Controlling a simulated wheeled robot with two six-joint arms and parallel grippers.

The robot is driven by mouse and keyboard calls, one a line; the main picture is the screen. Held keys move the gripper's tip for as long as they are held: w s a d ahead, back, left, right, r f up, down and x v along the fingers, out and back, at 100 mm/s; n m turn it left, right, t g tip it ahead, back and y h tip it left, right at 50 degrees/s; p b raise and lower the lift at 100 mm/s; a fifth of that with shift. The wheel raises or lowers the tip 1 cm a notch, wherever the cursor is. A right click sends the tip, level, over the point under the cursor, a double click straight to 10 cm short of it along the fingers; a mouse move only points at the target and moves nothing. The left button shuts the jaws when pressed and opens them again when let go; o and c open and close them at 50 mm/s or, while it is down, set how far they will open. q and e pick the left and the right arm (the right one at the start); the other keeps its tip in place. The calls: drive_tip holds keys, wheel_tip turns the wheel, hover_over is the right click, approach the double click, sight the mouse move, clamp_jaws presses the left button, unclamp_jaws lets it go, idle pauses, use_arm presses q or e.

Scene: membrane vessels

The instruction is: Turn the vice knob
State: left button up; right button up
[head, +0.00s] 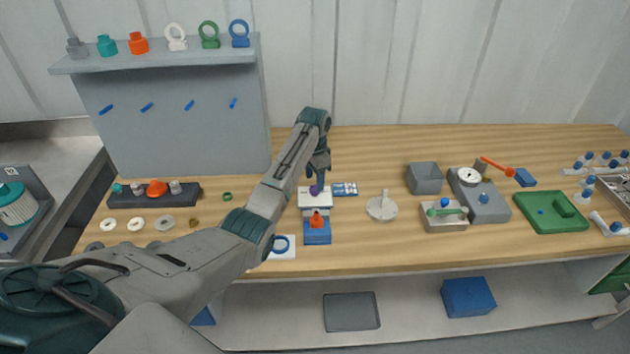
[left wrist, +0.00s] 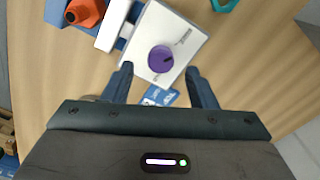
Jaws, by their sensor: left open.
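A round purple knob (left wrist: 161,58) sits on the white top of a block (left wrist: 178,30) in the left wrist view, with a dark mark beside it. In the head view the knob (head: 314,190) is partly hidden by my left gripper (head: 318,176). A blue block (head: 317,236) with an orange part (head: 317,218) stands in front of the white block (head: 314,201). In the left wrist view my left gripper (left wrist: 159,71) is open, its fingertips spread to either side of the knob with gaps; contact does not show. My right gripper is not in view.
A blue-and-white card (head: 345,189) lies right of the white block. A white disc with a handle (head: 381,206), a grey bin (head: 425,178) and a green tray (head: 550,212) are further right. A white pad (head: 286,254) with a blue ring is front left.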

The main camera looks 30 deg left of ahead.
sight(315, 187)
use_arm(q)
wheel_tip(315, 187, down, 4)
drive_tip(key=shift+r+p, duration=0.25)
drive_tip(key=shift+p, duration=0.05)
drive_tip(key=c, duration=0.3)
drive_tip(key=shift+w, duration=0.1)
drive_tip(key=c, duration=0.7)
drive_tip(key=shift+o, duration=0.2)
drive_tip(key=shift+m, duration=0.3)
drive_tip(key=m+p, duration=0.1)
drive_tip(key=m, duration=0.1)
drive_tip(key=shift+r+m+p, duration=0.1)
drive_tip(key=shift+m+p, duration=0.2)
drive_tip(key=m+p, duration=0.1)
drive_tip(key=m, duration=0.2)
drive_tip(key=shift+m, duration=0.3)
drive_tip(key=m+p, duration=0.1)
drive_tip(key=m, duration=0.2)
drive_tip(key=shift+m, duration=0.3)
drive_tip(key=m, duration=0.6)
drive_tip(key=shift+p, duration=0.4)
drive_tip(key=m, duration=0.4)
drive_tip(key=shift+m, duration=1.8)
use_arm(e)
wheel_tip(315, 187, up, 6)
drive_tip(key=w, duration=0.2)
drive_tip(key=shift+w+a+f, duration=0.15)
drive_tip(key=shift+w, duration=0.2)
use_arm(q)
drive_tip(key=shift+w, duration=0.1)
